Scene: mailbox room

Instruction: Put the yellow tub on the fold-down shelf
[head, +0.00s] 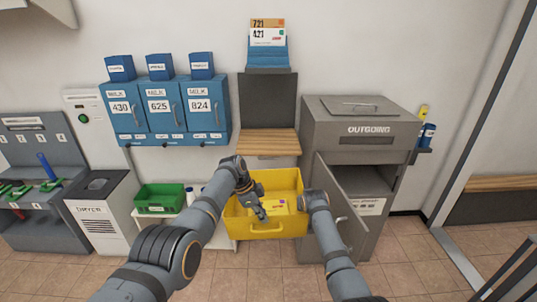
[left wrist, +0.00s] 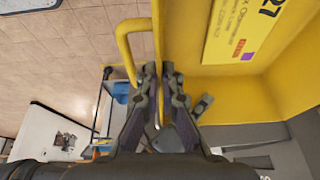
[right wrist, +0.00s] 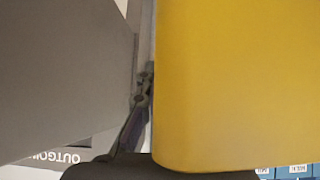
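The yellow tub (head: 288,226) is open-topped, with a box lying inside it, in front of the wall unit. It shows in the left wrist view (left wrist: 252,140) and fills the right half of the right wrist view (right wrist: 235,90). The wooden fold-down shelf (head: 268,142) is down, behind and above the tub. My left gripper (left wrist: 158,75) is shut on the tub's left wall, one finger each side, beside a yellow handle loop. My right gripper is at the tub's right side. One finger (right wrist: 145,85) shows beside the tub; the other is hidden, so I cannot tell its grip.
The grey OUTGOING cabinet (head: 360,128) stands right, its door (head: 340,210) open close to my right arm. Blue mailboxes (head: 165,107) hang left of the shelf. A green bin (head: 160,198) stands on a low white table. The wooden shelf top looks clear.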

